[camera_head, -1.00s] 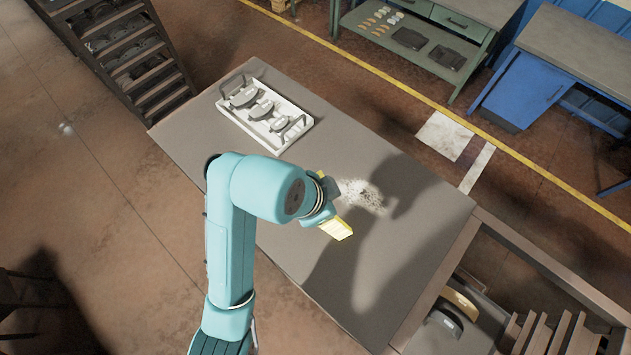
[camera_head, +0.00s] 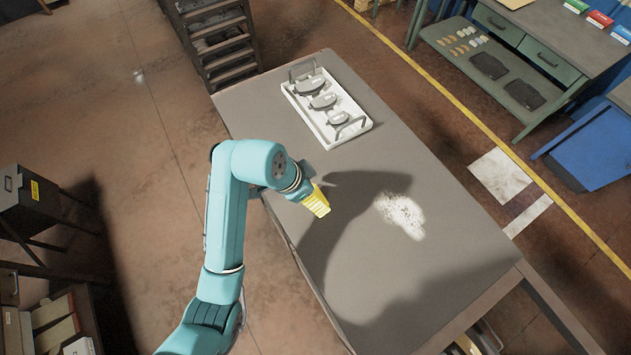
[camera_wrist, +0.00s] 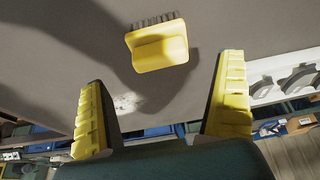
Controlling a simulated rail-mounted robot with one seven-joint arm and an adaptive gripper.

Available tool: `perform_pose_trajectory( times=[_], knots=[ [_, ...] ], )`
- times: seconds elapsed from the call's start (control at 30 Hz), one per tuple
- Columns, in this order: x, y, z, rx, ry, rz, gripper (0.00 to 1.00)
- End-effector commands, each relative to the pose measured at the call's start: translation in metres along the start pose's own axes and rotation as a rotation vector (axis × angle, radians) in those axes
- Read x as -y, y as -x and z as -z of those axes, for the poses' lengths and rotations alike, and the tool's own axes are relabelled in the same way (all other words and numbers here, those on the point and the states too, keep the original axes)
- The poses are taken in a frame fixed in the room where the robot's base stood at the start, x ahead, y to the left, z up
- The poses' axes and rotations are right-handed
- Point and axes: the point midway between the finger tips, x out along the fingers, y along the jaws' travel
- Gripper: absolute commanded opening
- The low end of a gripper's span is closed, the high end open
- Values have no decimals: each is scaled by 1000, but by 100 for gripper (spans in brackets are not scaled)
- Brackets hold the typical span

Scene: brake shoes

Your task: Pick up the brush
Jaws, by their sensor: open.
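In the wrist view, the brush (camera_wrist: 158,48) has a yellow body and a strip of dark bristles. It is by the grey table top, ahead of my gripper and roughly between the lines of its two fingers, not touching them. My gripper (camera_wrist: 163,85) has two yellow ribbed fingers spread wide, with nothing between them. In the head view, my gripper (camera_head: 317,203) is over the near left edge of the table. I cannot make out the brush separately there; the arm and gripper may hide it.
The grey table (camera_head: 450,262) carries a white tray (camera_head: 350,134) with several brake shoes at its far end. A pale powder patch (camera_head: 402,214) lies mid-table. A green bench (camera_head: 590,62) stands beyond, and a dark rack (camera_head: 222,45) at the upper left. Much of the table is clear.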

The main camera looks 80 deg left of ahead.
Motion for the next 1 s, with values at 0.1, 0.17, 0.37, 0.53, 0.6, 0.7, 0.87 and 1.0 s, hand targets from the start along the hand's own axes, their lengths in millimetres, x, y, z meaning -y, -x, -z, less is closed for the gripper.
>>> perform_pose_trajectory(
  times=[0.1,0.17,0.37,0.53,0.6,0.7,0.87,1.0],
  knots=[
    [0,-16,1,1,-1,0,100],
    [0,-21,1,1,0,0,100],
    [-1,-50,-2,4,1,-3,100],
    [0,-72,-2,0,-1,0,100],
    [0,-74,-2,-1,-1,2,100],
    [0,-74,-3,-1,0,2,100],
    [0,-74,-3,-1,0,2,77],
    [0,-74,-3,-1,0,2,50]
  ],
)
